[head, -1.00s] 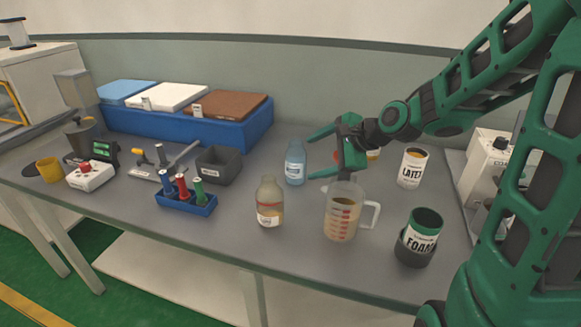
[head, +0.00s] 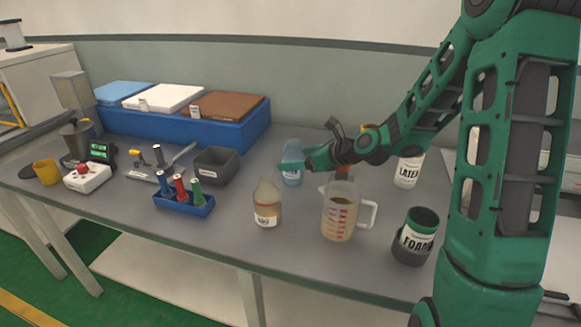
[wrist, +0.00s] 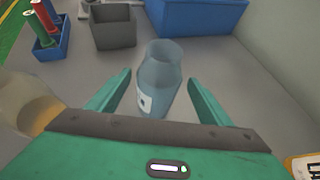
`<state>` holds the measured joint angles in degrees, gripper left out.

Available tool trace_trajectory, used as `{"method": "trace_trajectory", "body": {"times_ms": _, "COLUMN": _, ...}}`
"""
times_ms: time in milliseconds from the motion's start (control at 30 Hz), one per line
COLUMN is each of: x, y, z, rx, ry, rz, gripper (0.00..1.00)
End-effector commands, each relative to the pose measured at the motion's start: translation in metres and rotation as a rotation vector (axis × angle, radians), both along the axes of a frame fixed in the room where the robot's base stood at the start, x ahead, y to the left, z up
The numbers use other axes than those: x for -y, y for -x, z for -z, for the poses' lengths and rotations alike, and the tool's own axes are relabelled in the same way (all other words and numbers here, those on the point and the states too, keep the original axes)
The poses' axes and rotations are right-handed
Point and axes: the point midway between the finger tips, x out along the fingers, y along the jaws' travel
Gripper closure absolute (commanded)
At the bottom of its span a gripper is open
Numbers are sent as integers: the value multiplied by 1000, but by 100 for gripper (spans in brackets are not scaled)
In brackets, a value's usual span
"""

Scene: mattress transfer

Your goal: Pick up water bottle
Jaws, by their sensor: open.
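The water bottle (head: 291,160) is pale blue and translucent with a white label, and stands upright on the grey table toward the back. My gripper (head: 300,158) is right beside it in the head view, with a green finger covering part of the bottle. In the wrist view the bottle (wrist: 159,80) stands between the two green fingers of my gripper (wrist: 156,90). The fingers are open, with a gap on each side of the bottle.
An amber bottle (head: 267,205) and a measuring jug (head: 338,222) stand in front of my gripper. A grey bin (head: 215,167) is left of the water bottle. A latex can (head: 407,171) and a foam can (head: 419,228) are to the right. A blue box (head: 232,137) lies behind.

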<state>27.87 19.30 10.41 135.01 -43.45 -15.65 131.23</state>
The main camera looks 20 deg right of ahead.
Motion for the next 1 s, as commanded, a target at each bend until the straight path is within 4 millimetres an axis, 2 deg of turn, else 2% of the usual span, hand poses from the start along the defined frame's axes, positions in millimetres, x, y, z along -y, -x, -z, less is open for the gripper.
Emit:
{"method": "trace_trajectory", "body": {"times_ms": 233, "x": -7, "y": -10, "z": 6, "rx": 0, "ry": 1, "rz": 0, "gripper": 27}}
{"method": "trace_trajectory", "body": {"times_ms": 533, "x": -27, "y": -39, "z": 22, "rx": 0, "ry": 2, "rz": -2, "gripper": 27}}
{"method": "trace_trajectory", "body": {"times_ms": 767, "x": -29, "y": -42, "z": 23, "rx": 1, "ry": 1, "rz": 0, "gripper": 27}}
{"method": "trace_trajectory", "body": {"times_ms": 800, "x": -29, "y": -42, "z": 23, "rx": 1, "ry": 1, "rz": 0, "gripper": 29}}
{"method": "trace_trajectory", "body": {"times_ms": 1000, "x": -29, "y": -41, "z": 23, "rx": 0, "ry": 2, "rz": 0, "gripper": 77}}
